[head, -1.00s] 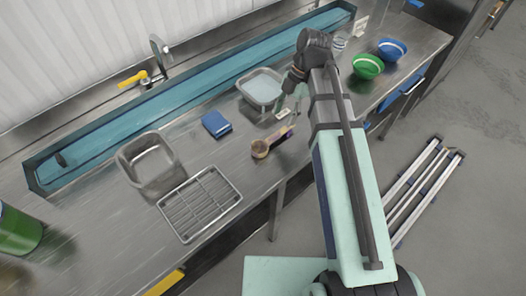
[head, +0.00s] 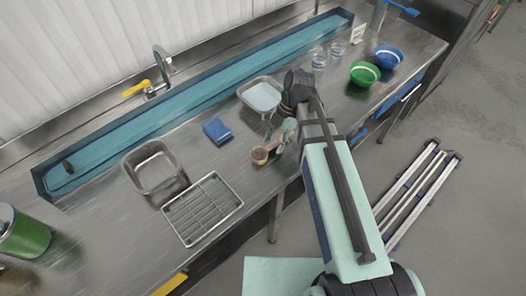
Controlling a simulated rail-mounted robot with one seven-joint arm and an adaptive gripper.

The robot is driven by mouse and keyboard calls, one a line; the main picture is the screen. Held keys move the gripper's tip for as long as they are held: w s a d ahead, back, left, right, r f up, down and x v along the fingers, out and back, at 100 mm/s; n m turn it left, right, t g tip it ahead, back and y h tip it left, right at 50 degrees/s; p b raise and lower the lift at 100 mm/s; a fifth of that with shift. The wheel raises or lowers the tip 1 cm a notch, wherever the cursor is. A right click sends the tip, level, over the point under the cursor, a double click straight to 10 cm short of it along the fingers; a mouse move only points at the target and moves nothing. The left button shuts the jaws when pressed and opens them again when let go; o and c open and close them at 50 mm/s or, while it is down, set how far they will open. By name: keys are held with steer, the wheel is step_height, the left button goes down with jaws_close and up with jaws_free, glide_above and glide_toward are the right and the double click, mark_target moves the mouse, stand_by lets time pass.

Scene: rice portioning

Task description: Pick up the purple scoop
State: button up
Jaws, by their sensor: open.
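The scoop (head: 261,155) lies on the steel counter with its brownish cup toward the lower left. Its handle runs to the upper right, where only a little purple shows and its end is partly hidden by my gripper. My gripper (head: 278,134) is small in the head view, at the handle side of the scoop. It is open. I cannot tell whether the fingers surround or touch the handle.
A white-filled container (head: 262,97) stands just behind my gripper. A blue block (head: 217,131), an empty metal pan (head: 152,168) and a wire rack (head: 202,209) lie to the left. Green (head: 365,73) and blue (head: 389,57) bowls and clear glasses (head: 319,62) stand to the right.

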steer(key=shift+s+f, duration=0.1)
steer(key=shift+f, duration=0.15)
jaws_close()
steer(key=shift+r, duration=0.15)
